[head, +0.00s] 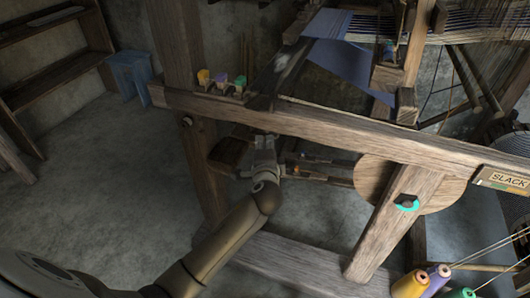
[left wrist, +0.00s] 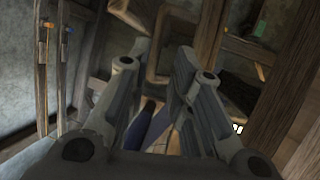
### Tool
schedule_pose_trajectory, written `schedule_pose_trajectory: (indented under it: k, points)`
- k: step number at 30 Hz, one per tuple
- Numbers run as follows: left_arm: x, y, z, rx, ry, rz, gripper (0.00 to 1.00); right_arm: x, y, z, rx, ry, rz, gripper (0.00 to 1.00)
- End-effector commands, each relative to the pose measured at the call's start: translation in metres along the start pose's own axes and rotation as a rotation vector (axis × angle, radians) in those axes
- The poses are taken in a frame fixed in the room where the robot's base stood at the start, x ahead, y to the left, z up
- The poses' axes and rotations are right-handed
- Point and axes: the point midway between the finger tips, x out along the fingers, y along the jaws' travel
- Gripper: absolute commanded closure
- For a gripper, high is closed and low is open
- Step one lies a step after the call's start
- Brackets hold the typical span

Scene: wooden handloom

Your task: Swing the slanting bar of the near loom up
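A slanting wooden bar (head: 390,230) of the near loom runs down and left from a round wooden disc (head: 450,192), with a teal ring (head: 407,205) on it. My left gripper (head: 265,142) is under the long front beam (head: 330,127), well left of the slanting bar and apart from it. In the left wrist view its two fingers (left wrist: 165,72) stand apart with nothing clearly held between them. I cannot identify the slanting bar in the left wrist view. My right gripper is in neither view.
A sign reading SLACK (head: 508,180) is at the beam's right end. Thread spools (head: 411,284) stand at lower right. Two thin rods with coloured tips (head: 325,160) lie right of my left gripper. A blue stool (head: 131,75) stands at back left, with open floor before it.

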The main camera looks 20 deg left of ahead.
Motion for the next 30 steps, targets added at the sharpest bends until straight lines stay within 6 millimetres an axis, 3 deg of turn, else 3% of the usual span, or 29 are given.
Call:
schedule_pose_trajectory:
  k: [4, 9, 26, 30]
  points:
    - [-0.023, 0.000, 0.000, -0.001, 0.001, 0.000, 0.79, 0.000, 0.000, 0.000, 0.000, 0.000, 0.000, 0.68]
    - [-0.037, 0.000, 0.000, -0.001, 0.000, 0.000, 0.79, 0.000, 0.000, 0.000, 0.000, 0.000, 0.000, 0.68]
    - [-0.040, 0.000, 0.000, -0.002, -0.001, 0.001, 0.79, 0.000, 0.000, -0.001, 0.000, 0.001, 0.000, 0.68]
    - [-0.048, 0.017, 0.009, -0.058, -0.012, 0.057, 0.79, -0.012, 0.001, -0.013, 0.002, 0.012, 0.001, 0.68]
